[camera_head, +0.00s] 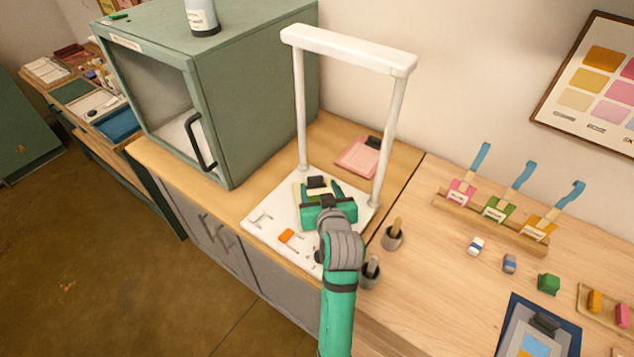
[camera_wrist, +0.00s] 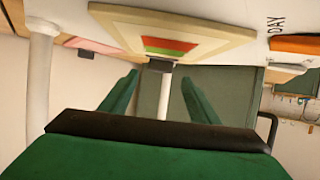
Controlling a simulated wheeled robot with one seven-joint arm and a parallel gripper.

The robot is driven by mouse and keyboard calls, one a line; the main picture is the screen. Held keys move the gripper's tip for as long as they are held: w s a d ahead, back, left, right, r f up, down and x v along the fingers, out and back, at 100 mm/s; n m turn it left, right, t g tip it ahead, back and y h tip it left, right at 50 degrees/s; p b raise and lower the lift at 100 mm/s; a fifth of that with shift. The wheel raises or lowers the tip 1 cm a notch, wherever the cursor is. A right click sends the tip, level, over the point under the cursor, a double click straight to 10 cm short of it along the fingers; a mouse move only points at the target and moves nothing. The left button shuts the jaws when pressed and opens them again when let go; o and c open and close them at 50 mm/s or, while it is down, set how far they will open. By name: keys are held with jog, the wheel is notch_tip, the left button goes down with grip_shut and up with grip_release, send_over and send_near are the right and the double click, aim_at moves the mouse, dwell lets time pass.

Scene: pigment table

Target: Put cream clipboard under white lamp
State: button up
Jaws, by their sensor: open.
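The white lamp (camera_head: 348,50) is a tall frame with two posts, a top bar and a flat white base. The cream clipboard (camera_head: 298,194) lies on that base beneath the bar, largely hidden by my gripper. In the wrist view the cream clipboard (camera_wrist: 215,45) shows a red and green swatch and a dark clip. My gripper (camera_head: 320,188) is at the clipboard's clip end. Its two green fingers in the wrist view (camera_wrist: 160,80) are spread, one on each side of the clip. They appear apart from it.
A pink clipboard (camera_head: 361,157) lies behind the lamp. A green cabinet (camera_head: 235,90) stands to the left. An orange piece (camera_head: 287,236) lies on the base. A dark blue clipboard (camera_head: 512,322) lies front right.

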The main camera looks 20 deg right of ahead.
jog(key=v, duration=0.6)
jog(key=shift+s, duration=0.15)
